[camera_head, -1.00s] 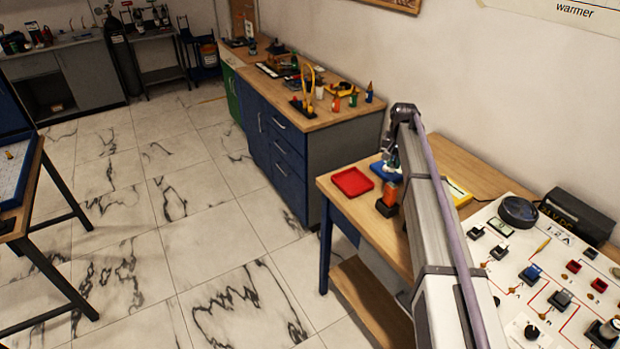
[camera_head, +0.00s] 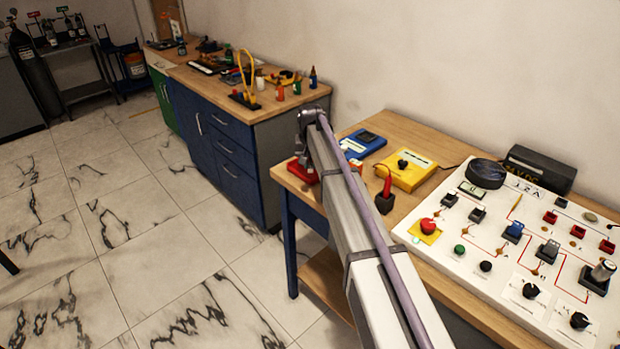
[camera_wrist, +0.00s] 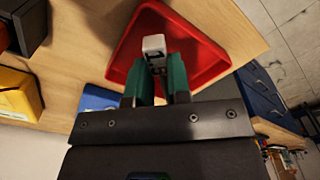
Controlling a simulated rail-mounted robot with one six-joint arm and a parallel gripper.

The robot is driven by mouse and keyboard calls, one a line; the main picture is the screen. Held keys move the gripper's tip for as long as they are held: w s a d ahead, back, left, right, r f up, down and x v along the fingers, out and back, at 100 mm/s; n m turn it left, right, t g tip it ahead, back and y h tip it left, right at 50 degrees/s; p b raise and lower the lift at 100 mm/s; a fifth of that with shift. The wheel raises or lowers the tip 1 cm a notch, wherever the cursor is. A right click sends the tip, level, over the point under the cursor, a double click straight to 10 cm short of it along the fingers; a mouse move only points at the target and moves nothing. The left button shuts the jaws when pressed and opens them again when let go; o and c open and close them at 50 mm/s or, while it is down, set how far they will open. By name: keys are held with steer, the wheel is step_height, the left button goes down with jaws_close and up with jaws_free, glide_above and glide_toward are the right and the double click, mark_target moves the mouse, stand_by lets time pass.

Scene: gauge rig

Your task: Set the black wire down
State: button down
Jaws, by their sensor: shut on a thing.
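My gripper (camera_wrist: 158,76) has green fingers and is shut on a pale piece with dark markings (camera_wrist: 154,46), which looks like a tag on the black wire. No length of black wire shows clearly in the wrist view. The held piece is over the red tray (camera_wrist: 200,45), and I cannot tell whether it touches the tray. In the head view my arm hides the gripper and part of the red tray (camera_head: 298,172) at the bench's left end.
A blue meter (camera_head: 364,142) and a yellow box (camera_head: 405,172) stand behind the tray. A black block with a red top (camera_head: 385,200) stands right of my arm. The white circuit panel (camera_head: 470,245) fills the bench's right. A cabinet (camera_head: 235,150) stands left of the bench.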

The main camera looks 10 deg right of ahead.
mark_target(310, 176)
step_height(310, 176, down, 4)
steer(key=b, duration=0.3)
steer(key=shift+r, duration=0.3)
steer(key=shift+f, duration=0.15)
steer(key=c, duration=1.4)
jaws_free()
steer(key=shift+o, duration=0.2)
steer(key=r+p, duration=1.2)
steer(key=shift+s+a+r, duration=0.1)
steer(key=shift+s+r, duration=0.2)
steer(key=shift+s+f, duration=0.15)
steer(key=shift+s, duration=0.05)
steer(key=s+n, duration=0.2)
steer(key=s, duration=3.5)
steer(key=shift+s+d+g, duration=0.3)
steer(key=shift+d, duration=0.15)
